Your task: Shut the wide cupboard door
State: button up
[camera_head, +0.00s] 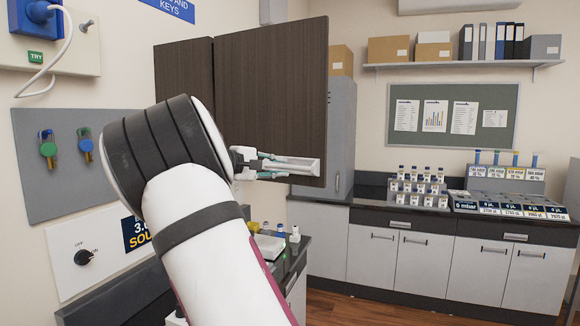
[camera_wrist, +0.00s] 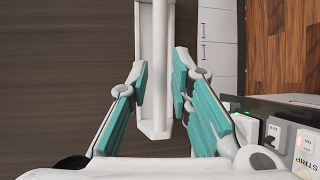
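The wide cupboard door (camera_head: 270,85) is a dark brown panel in the upper middle of the head view. It stands out at an angle from the wall, its right edge free. A pale bar handle (camera_head: 296,167) runs across its lower part. My gripper (camera_head: 272,165) is at the handle's left end. In the wrist view the handle (camera_wrist: 155,100) lies between the two teal fingers (camera_wrist: 160,62), with gaps beside its near end. The fingers are apart; contact at the tips is unclear. The dark door face (camera_wrist: 60,60) fills the left of that view.
A second dark panel (camera_head: 183,72) adjoins the door on the left. Below are a small counter with bottles (camera_head: 280,232) and a wall plate with a switch (camera_head: 85,255). A grey cabinet (camera_head: 340,130) stands behind the door. Wooden floor (camera_head: 380,312) is clear at lower right.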

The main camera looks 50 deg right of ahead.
aim_at(286, 167)
jog(key=shift+x, duration=2.15)
grip_shut()
